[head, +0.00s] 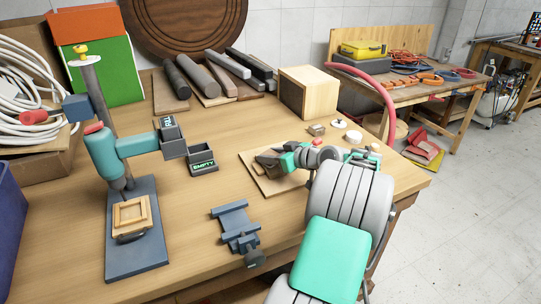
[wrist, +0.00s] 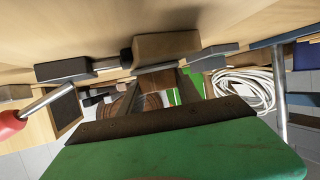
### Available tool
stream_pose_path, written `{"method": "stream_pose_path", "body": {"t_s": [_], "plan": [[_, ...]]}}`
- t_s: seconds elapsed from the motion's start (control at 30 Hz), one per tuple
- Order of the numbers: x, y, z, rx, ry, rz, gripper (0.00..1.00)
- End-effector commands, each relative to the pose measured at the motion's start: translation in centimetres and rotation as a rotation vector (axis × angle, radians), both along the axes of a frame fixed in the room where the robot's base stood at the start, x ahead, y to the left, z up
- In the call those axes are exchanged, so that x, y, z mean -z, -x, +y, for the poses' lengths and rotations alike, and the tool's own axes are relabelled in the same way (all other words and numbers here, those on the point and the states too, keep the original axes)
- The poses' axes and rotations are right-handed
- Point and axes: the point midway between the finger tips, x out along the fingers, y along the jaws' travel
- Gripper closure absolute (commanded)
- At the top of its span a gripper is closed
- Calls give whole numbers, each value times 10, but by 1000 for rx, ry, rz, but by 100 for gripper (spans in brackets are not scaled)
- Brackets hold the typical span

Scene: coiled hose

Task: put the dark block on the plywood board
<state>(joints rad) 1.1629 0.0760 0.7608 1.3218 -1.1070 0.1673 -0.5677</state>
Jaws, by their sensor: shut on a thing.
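The plywood board (head: 264,183) lies flat on the workbench, right of the middle in the head view. My gripper (head: 272,161) is low over this board, its dark fingers pointing left. They are shut on a dark block, which I cannot separate clearly from the fingers in the head view. In the wrist view, a dark brown-grey block (wrist: 167,45) shows at the far end of my gripper (wrist: 157,74). The gripper hides part of the board. I cannot tell whether the block touches it.
A blue-grey vise (head: 236,226) stands in front of the board. A pale wooden box (head: 309,92) and small pieces stand behind it. Dark bars (head: 205,80) lie at the back. A drill-like stand (head: 135,235) is at left. Bench between is mostly clear.

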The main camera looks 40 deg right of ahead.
Motion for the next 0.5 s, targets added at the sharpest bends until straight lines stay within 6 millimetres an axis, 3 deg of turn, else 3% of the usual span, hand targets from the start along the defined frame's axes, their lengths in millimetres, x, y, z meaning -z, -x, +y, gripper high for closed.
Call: {"method": "stream_pose_path", "body": {"t_s": [0.03, 0.07, 0.3, 0.5], "plan": [[4, 0, 0, 0, 0, 0, 99], [2, 0, 0, 0, 0, 0, 58], [2, 0, 0, 0, -1, 0, 38], [2, 0, 0, 0, -1, 0, 38]]}}
